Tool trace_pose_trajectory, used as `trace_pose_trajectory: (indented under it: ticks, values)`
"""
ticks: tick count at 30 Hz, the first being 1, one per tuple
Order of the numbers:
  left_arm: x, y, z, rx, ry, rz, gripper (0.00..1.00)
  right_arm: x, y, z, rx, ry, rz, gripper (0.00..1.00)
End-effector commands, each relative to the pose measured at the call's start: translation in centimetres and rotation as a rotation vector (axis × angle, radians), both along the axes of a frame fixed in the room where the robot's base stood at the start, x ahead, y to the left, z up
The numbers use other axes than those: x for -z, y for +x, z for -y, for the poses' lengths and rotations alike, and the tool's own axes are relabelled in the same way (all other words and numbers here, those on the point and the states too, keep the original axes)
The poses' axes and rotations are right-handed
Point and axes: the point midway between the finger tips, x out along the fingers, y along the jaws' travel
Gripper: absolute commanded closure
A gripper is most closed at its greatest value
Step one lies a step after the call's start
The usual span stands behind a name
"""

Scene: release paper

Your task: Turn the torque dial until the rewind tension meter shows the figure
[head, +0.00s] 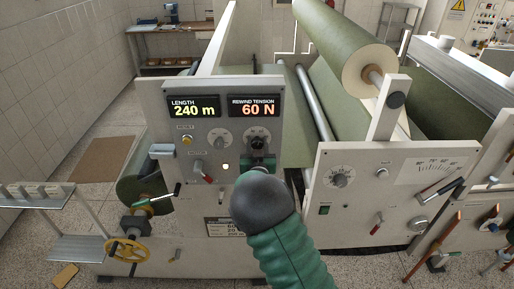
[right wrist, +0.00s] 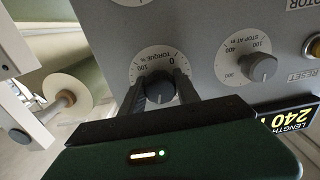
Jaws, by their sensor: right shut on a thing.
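The torque dial (right wrist: 157,84) is a dark knob on a white round scale marked "TORQUE %" in the right wrist view, where it appears upside down. My right gripper (right wrist: 160,92) is shut on the knob, one finger on each side. In the head view my right gripper (head: 258,152) reaches up to the dial's scale (head: 257,133), covering most of the knob. The rewind tension meter (head: 253,106) above it reads 60 N in orange. A small label plate (head: 217,227) lower on the panel is partly hidden by my arm and not fully legible. My left gripper is not in view.
A second dial (right wrist: 258,66), marked "STOP AT m", sits beside the torque dial. The length meter (head: 194,107) reads 240 m. A yellow reset button (head: 187,140) and a red-handled motor switch (head: 202,171) are to the left. A paper roll (head: 345,45) is at upper right.

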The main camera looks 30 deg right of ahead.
Motion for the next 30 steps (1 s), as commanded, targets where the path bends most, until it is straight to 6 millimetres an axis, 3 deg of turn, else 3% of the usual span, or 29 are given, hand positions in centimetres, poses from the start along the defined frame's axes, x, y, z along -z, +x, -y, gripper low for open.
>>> trace_pose_trajectory:
  ticks: [3, 4, 8, 20, 23, 30]
  values:
    - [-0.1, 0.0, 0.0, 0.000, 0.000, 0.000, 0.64, -0.1, 0.0, 0.0, -0.001, 0.000, 0.001, 1.00]
    - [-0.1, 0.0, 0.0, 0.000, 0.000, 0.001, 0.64, -0.1, 0.0, 0.0, -0.001, 0.000, 0.001, 0.58]
    - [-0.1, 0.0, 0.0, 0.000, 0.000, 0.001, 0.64, -0.1, 0.0, 0.0, -0.001, 0.001, 0.002, 0.41]
    - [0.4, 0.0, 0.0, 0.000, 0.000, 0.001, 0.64, 0.1, -0.7, -0.5, -0.001, 0.003, 0.002, 0.41]
    - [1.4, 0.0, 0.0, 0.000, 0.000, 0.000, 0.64, 0.4, -2.3, -1.5, -0.001, 0.004, 0.001, 0.41]
    - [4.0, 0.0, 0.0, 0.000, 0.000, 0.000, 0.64, 0.5, -8.3, -5.3, -0.004, 0.005, 0.003, 0.41]
